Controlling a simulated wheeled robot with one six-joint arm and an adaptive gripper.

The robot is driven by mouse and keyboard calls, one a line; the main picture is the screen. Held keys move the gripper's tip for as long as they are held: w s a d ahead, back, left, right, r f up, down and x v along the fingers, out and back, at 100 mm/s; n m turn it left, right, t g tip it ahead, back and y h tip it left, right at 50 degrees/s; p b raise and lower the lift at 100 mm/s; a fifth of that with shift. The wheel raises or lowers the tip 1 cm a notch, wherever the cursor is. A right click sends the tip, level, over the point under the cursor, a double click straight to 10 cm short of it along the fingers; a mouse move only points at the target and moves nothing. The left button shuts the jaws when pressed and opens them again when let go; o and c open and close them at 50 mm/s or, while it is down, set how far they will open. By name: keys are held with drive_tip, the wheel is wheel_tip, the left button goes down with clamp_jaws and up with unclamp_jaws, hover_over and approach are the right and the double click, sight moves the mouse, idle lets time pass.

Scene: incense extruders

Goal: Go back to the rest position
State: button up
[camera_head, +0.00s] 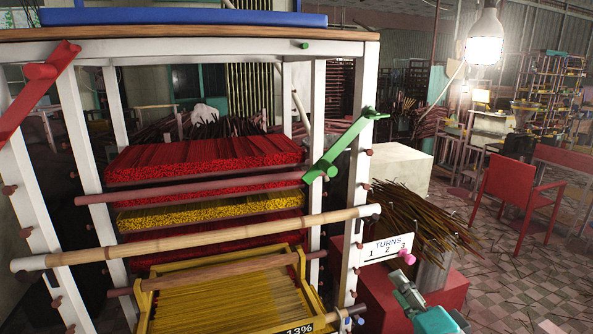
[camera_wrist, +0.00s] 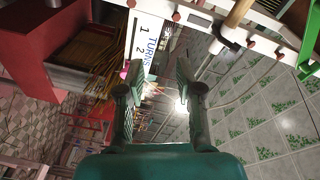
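My gripper shows at the lower right of the head view (camera_head: 405,292), low in front of the red box beside the rack. In the wrist view (camera_wrist: 158,75) its two fingers stand wide apart with nothing between them. The white sign reading TURNS 1 2 3 (camera_head: 387,247) is fixed to the rack's right post, above my gripper. A pink knob (camera_head: 407,258) sits at the sign's right end, close to the gripper but apart from it as far as I can tell.
A white rack (camera_head: 362,170) holds red and yellow incense stacks (camera_head: 215,155). A bamboo pole (camera_head: 200,240) crosses its front. A green lever (camera_head: 340,150) and a red lever (camera_head: 38,88) stick out. A red box (camera_head: 445,295) and red chair (camera_head: 515,195) stand right. Tiled floor lies open there.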

drive_tip(key=s+f+n+g+h, duration=0.1)
drive_tip(key=s+f+n+h, duration=0.25)
drive_tip(key=s+f, duration=1.65)
drive_tip(key=s+f+n, duration=0.2)
drive_tip(key=s+n, duration=0.2)
drive_tip(key=s, duration=0.7)
drive_tip(key=s+f+n+g, duration=0.1)
drive_tip(key=s+f+n, duration=0.2)
drive_tip(key=s, duration=0.8)
drive_tip(key=shift+a+n, duration=0.25)
drive_tip(key=shift+n, duration=0.6)
drive_tip(key=shift+y, duration=0.25)
